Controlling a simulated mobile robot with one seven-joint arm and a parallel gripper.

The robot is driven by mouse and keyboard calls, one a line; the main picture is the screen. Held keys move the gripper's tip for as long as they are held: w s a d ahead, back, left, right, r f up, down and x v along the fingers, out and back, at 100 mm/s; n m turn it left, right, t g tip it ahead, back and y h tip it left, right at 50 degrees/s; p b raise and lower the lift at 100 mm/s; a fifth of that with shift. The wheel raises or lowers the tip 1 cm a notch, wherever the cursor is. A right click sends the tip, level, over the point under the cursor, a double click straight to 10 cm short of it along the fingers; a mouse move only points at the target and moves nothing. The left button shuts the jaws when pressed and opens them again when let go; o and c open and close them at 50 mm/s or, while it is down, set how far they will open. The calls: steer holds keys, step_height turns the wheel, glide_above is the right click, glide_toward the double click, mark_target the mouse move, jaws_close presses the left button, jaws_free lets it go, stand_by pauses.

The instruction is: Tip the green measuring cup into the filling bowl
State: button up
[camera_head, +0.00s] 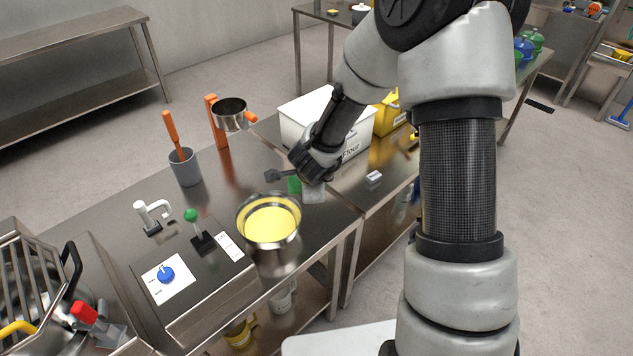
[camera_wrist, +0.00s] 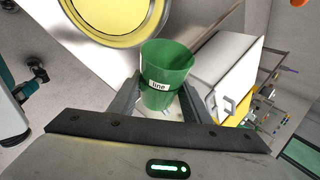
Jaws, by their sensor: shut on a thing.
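The green measuring cup (camera_wrist: 165,72) is held between the two fingers of my gripper (camera_wrist: 158,100) in the wrist view. It has a white band reading "line", and its inside looks green, with no contents that I can make out. In the head view only a small green part of the cup (camera_head: 294,185) shows beside my gripper (camera_head: 306,187). The filling bowl (camera_head: 270,245) is a steel bowl with a yellow filling, standing on the counter to the lower left of my gripper. In the wrist view the bowl (camera_wrist: 152,12) is at the top, apart from the cup.
A white flour bin (camera_head: 306,117) stands behind my gripper, with a yellow container (camera_head: 387,117) to its right. A steel pot with an orange handle (camera_head: 229,115) and a grey utensil holder (camera_head: 185,167) stand at the back left. A control panel with a green-knobbed lever (camera_head: 191,216) is left of the bowl.

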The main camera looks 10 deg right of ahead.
steer(key=shift+w+d+f, duration=0.1)
steer(key=shift+d+r+m+y, duration=0.15)
steer(key=shift+r+m+y, duration=0.15)
steer(key=shift+y, duration=0.2)
steer(key=shift+d+f+y+b, duration=0.15)
steer(key=shift+y+b, duration=0.15)
steer(key=shift+b, duration=0.5)
steer(key=y+b, duration=0.1)
steer(key=r+m+y+b, duration=0.1)
steer(key=b, duration=0.1)
steer(key=shift+d, duration=0.25)
steer(key=shift+d+r+m+y+b, duration=0.25)
steer(key=shift+r+y+b, duration=0.35)
steer(key=shift+y, duration=0.4)
steer(key=r+m+y, duration=0.1)
steer(key=y, duration=0.1)
steer(key=d+r+m+y, duration=0.1)
steer(key=y, duration=0.1)
steer(key=shift+w+r, duration=0.1)
steer(key=shift+d+r+m+y+b, duration=0.1)
steer(key=shift+r+m+y+b, duration=0.4)
steer(key=shift+y, duration=0.8)
steer(key=shift+r, duration=0.1)
